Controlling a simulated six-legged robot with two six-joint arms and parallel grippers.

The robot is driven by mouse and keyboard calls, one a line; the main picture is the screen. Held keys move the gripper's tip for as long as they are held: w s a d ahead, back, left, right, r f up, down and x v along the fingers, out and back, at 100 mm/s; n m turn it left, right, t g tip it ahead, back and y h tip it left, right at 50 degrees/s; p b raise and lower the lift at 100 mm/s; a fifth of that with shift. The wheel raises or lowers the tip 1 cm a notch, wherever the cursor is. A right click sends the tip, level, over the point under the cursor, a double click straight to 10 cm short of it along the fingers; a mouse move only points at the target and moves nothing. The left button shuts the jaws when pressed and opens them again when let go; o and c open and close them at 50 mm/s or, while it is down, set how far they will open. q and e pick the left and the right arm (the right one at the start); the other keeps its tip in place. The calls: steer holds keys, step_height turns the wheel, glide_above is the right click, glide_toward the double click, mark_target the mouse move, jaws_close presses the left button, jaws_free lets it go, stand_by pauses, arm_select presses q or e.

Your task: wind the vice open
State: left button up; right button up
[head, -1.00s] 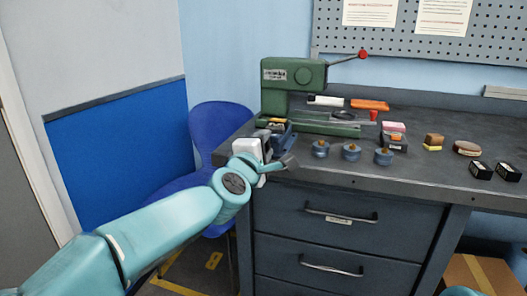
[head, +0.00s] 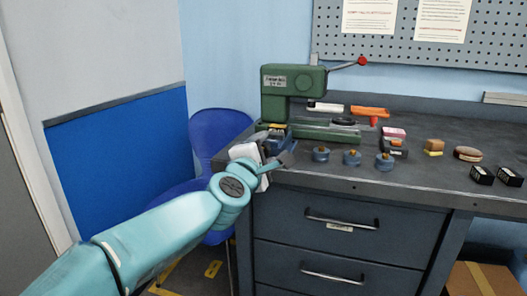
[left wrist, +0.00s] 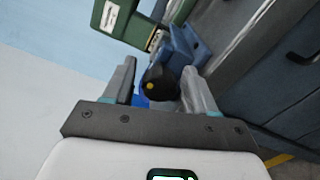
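The blue vice (head: 277,139) stands at the left front corner of the workbench, partly hidden behind my left gripper in the head view. In the left wrist view its blue body (left wrist: 187,47) is beyond the fingers. A round black knob with a yellow dot (left wrist: 158,84) faces the wrist camera, between the two fingers. My left gripper (left wrist: 162,84) is open, one finger on each side of the knob, with a small gap at the left finger. Contact at the right finger is unclear. In the head view this gripper (head: 272,158) is at the bench corner. My right gripper is out of view.
A green press (head: 291,87) with a red-tipped lever stands behind the vice. A blue chair (head: 217,130) is left of the bench, close behind my left arm.

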arm_select(q)
steer(key=shift+s, duration=0.1)
steer(key=shift+s+a, duration=0.15)
steer(key=shift+s, duration=0.2)
steer(key=b+v, duration=0.1)
steer(key=v, duration=1.4)
steer(key=shift+s, duration=0.2)
steer(key=shift+a, duration=0.1)
